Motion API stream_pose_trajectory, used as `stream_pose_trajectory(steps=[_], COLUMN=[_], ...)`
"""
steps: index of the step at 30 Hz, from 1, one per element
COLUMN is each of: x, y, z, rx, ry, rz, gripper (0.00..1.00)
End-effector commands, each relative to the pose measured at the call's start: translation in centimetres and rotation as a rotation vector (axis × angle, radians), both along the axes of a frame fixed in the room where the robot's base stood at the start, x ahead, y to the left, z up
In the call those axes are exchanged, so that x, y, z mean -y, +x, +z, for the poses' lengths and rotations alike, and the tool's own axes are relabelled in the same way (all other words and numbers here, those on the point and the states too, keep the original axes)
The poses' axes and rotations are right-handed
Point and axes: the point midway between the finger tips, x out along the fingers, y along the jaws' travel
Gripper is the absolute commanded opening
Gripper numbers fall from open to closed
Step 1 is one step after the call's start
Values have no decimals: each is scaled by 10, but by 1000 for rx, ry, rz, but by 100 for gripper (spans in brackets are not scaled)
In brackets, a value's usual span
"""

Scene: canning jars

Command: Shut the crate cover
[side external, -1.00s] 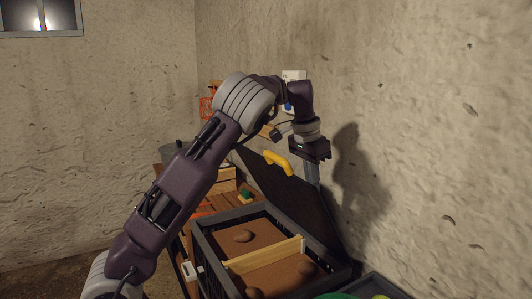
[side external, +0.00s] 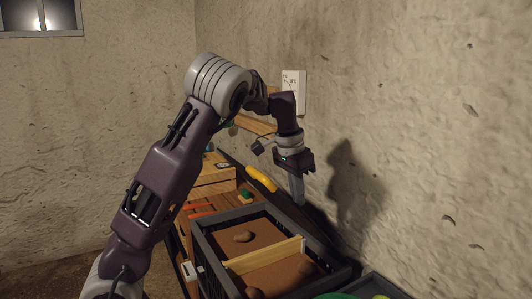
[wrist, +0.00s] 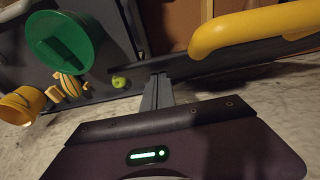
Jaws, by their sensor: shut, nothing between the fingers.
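The dark grey crate (side external: 215,262) stands open at the lower middle of the side view, with a wooden divider (side external: 265,255) and brown potatoes (side external: 243,236) inside. Its dark cover (side external: 318,222) is raised along the wall side and shows almost edge-on as a thin slanted strip. The yellow handle (side external: 262,179) is on the cover; it also shows large in the wrist view (wrist: 250,30). My gripper (side external: 299,202) is shut and empty, pointing down at the wall side of the cover. Its fingertips (wrist: 158,78) are close against the cover; I cannot tell whether they touch.
The rough wall is close on the right. A grey tray (wrist: 110,95) holds a green bucket (wrist: 65,42), a yellow bucket (wrist: 20,104) and a green apple (wrist: 119,81). A wooden box (side external: 208,183) stands behind the crate. A white panel (side external: 294,92) hangs on the wall.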

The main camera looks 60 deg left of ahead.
Motion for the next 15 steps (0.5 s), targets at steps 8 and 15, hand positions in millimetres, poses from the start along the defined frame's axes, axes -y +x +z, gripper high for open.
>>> stream_pose_trajectory(steps=[8,15], x=[-1,0], y=[-9,-22], z=[-7,-17], rx=[0,1], ry=[-2,-1], rz=[4,2], gripper=[0,0])
